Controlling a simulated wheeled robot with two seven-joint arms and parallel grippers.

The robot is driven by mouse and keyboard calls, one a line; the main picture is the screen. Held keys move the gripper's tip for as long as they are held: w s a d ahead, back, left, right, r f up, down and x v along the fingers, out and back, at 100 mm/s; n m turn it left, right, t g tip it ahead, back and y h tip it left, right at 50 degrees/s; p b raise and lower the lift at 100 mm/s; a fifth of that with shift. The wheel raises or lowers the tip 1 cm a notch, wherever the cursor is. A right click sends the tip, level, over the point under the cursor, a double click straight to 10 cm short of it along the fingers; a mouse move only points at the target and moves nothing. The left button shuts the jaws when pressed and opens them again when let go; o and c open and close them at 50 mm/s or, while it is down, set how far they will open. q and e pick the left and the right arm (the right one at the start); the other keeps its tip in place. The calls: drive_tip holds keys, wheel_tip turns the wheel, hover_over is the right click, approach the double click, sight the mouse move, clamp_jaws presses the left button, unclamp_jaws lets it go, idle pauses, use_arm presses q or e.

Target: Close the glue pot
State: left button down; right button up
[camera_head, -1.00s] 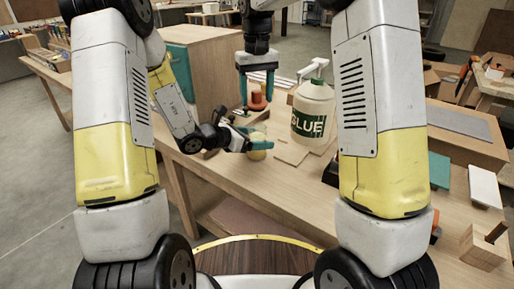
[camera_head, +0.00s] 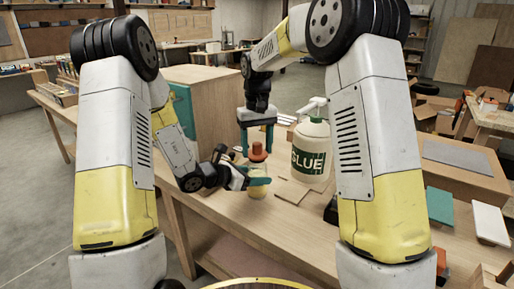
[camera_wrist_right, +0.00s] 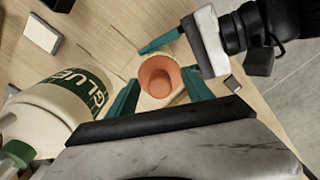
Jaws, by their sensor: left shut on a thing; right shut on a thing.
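The glue pot (camera_head: 257,190) is a small yellowish jar above the bench. My left gripper (camera_head: 260,181) is shut on it, coming from the left. An orange lid (camera_head: 258,152) with a knob-like top is directly above the pot. My right gripper (camera_head: 257,146) points down and is shut on the lid. In the right wrist view the lid (camera_wrist_right: 160,78) sits between the teal fingers, with my left gripper (camera_wrist_right: 175,45) just beyond. The fingers hide part of the pot.
A large white glue bottle (camera_head: 312,150) with a green label stands just right of the grippers. A wooden cabinet (camera_head: 215,100) with a teal side stands behind left. Flat wood pieces (camera_head: 292,190) lie on the bench (camera_head: 300,225). The bench's front has clear room.

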sight(257, 156)
drive_tip(key=shift+f, duration=0.25)
idle(0.3)
drive_tip(key=shift+f, duration=0.85)
drive_tip(key=shift+f, duration=0.6)
drive_tip(key=o, duration=1.4)
wheel_tip(257, 156, up, 12)
drive_tip(key=shift+f, duration=0.1)
